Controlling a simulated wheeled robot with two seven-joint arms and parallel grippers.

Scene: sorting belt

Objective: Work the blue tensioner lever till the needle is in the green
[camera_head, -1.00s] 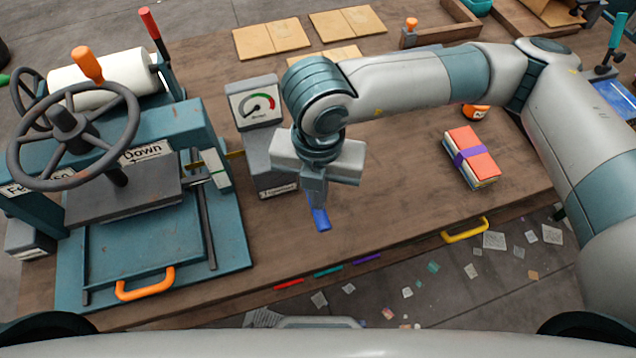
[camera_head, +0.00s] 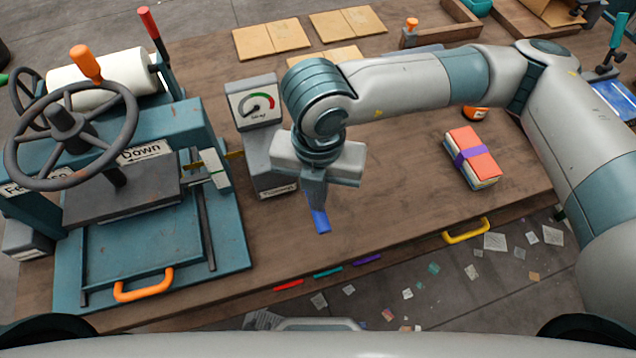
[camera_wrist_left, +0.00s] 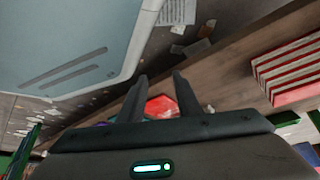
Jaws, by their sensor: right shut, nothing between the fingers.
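The tensioner (camera_head: 264,165) is a grey block on the bench with a dial gauge (camera_head: 254,103) on top. The gauge has a white face, a green arc to the left, a red arc to the right and a dark needle, too small to read surely. The blue lever (camera_head: 320,221) shows only its end, pointing toward the front edge. My right gripper (camera_head: 317,205) is shut and empty, pointing down at the lever and hiding the rest of it. Contact cannot be told. My left gripper (camera_wrist_left: 163,84) shows only in the left wrist view, with its fingers apart.
A teal press (camera_head: 150,240) with a handwheel (camera_head: 70,125) stands left of the tensioner. A strapped bundle (camera_head: 471,157) lies to the right on the bench. Brown boards (camera_head: 270,39) lie at the back. The bench between lever and bundle is clear.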

